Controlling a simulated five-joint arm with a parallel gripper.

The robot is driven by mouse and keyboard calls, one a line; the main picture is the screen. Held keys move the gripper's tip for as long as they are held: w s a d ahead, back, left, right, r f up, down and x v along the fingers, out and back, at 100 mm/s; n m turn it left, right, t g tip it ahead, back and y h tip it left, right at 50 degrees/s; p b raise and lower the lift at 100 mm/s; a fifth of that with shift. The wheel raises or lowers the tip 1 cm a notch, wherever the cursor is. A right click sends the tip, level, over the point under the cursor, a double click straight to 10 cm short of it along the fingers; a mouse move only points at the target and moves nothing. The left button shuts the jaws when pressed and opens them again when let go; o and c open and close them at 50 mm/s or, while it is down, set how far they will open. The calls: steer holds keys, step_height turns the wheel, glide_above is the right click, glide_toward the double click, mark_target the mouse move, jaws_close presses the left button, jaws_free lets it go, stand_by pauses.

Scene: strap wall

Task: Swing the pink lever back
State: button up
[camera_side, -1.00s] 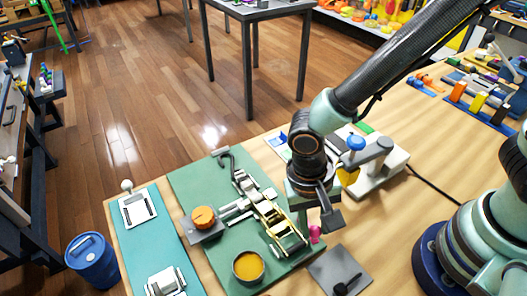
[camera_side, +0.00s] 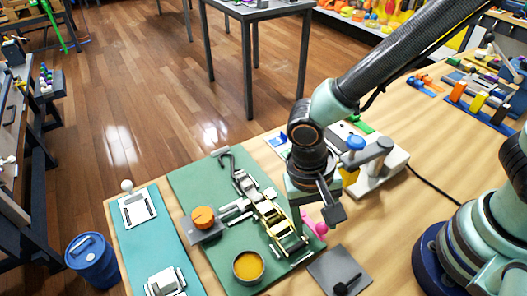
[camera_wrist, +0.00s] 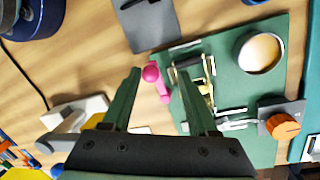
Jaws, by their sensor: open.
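The pink lever (camera_side: 319,228) shows at the right edge of the green board (camera_side: 222,254), beside the metal ratchet buckle (camera_side: 262,208). Its round knob and short arm show in the wrist view (camera_wrist: 154,76). My gripper (camera_side: 316,221) is open over this edge of the board. In the wrist view my gripper (camera_wrist: 156,72) has one finger on each side of the lever, with gaps on both sides. The right finger there is close to the buckle frame. I cannot tell the fingertips' height against the lever.
An orange knob (camera_side: 203,216) and a round tin (camera_side: 248,266) stand on the board left of the buckle. A grey plate with a black handle (camera_side: 345,285) lies in front. A grey fixture with a blue knob (camera_side: 355,144) stands behind my gripper.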

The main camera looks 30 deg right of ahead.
step_height(320, 180, up, 10)
steer(key=w+a, duration=0.1)
steer(key=shift+a+r, duration=0.15)
steer(key=shift+r, duration=0.05)
steer(key=shift+w, duration=0.15)
steer(key=w+d+r+n+t, duration=0.2)
steer(key=w+d+r+t, duration=0.1)
steer(key=d, duration=0.8)
steer(key=w+d+r+n+t+y, duration=0.1)
steer(key=w+d+r+n+t, duration=0.2)
steer(key=d, duration=0.8)
steer(key=shift+w+r+t, duration=0.15)
steer(key=shift+r+t, duration=0.35)
steer(key=shift+r, duration=0.55)
